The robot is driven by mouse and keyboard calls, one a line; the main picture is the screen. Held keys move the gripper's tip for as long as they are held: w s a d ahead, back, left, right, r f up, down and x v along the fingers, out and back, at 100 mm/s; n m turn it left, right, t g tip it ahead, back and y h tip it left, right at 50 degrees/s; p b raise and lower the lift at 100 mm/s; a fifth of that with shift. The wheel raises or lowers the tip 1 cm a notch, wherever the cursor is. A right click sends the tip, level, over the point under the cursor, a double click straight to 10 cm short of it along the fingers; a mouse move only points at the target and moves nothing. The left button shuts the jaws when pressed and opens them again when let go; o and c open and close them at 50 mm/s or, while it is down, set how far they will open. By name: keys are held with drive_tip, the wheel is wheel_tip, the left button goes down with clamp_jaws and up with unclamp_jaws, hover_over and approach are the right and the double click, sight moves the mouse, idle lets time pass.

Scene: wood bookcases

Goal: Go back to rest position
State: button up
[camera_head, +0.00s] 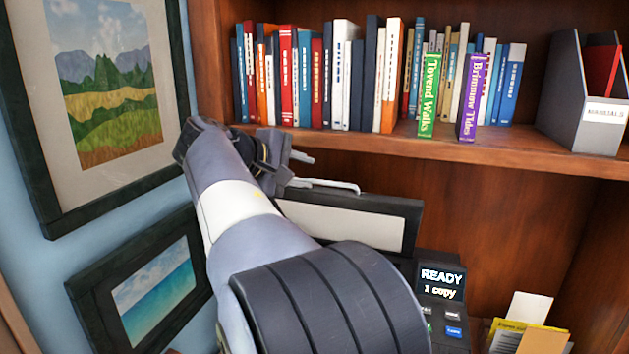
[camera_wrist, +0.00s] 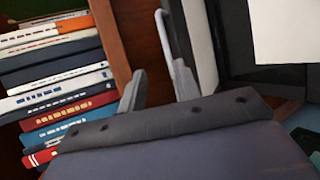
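My gripper (camera_head: 303,171) is in the middle of the head view, at the end of my raised arm. Its two fingers are apart with nothing held between them. They also show in the wrist view (camera_wrist: 160,82). The fingertips are close to the pale handle (camera_head: 325,185) on the copier's raised lid (camera_head: 350,222).
The copier's panel (camera_head: 441,283) reads "READY 1 copy". Above is a shelf (camera_head: 520,152) with several books, a green book (camera_head: 428,95), a purple book (camera_head: 472,97) and a grey file holder (camera_head: 583,100). Framed pictures (camera_head: 105,75) (camera_head: 150,285) are close left of my arm. Papers (camera_head: 525,335) are at lower right.

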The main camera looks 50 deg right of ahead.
sight(328, 182)
drive_tip(key=shift+a+r, duration=0.2)
drive_tip(key=shift+a, duration=0.15)
drive_tip(key=shift+d, duration=0.1)
drive_tip(key=p+x, duration=0.2)
drive_tip(key=x, duration=0.7)
drive_tip(key=shift+d+f, duration=0.25)
